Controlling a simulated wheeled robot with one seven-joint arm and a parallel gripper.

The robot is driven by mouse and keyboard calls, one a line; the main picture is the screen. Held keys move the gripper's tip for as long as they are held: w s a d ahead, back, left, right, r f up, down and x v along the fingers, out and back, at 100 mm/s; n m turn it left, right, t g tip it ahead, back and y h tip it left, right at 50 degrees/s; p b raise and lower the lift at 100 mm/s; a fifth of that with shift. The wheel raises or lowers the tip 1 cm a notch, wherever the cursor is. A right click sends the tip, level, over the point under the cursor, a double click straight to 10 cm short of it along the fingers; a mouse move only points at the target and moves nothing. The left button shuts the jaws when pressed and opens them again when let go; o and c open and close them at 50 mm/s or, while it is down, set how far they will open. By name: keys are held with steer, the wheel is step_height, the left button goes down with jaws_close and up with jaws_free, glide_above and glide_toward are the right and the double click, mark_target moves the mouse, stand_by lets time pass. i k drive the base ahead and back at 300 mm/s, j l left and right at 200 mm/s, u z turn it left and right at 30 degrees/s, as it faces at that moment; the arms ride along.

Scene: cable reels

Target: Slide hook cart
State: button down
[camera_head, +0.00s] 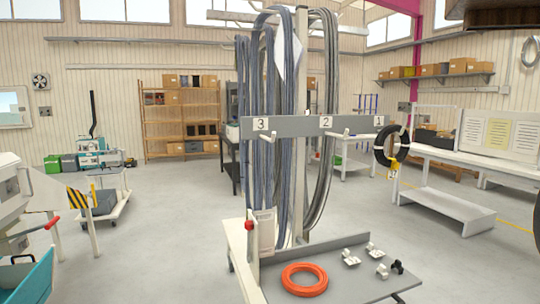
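The hook cart (345,278) stands in the middle foreground. Its grey rail (290,126) carries hooks labelled 3, 2 and 1 from left to right. Long grey-blue cables (291,75) hang in loops on the cart's frame around its upright post. A black coil (392,146) with a yellow tag appears at the rail's right end, by label 1. An orange coil (304,279) lies flat on the cart's grey deck, with several small white fittings and a black one (398,267) to its right. A red knob (249,225) shows at the cart's left side.
A white bench (450,165) with a low step stands at the right. A machine with a red-tipped lever (50,222) and a blue-green bin (25,280) are at the lower left. A wheeled trolley (105,205) stands behind them. Grey floor is open left of the cart.

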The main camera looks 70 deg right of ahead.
mark_target(273, 246)
steer(key=i+z, duration=0.1)
steer(key=z, duration=0.75)
steer(key=k+z, duration=0.1)
steer(key=z, duration=0.65)
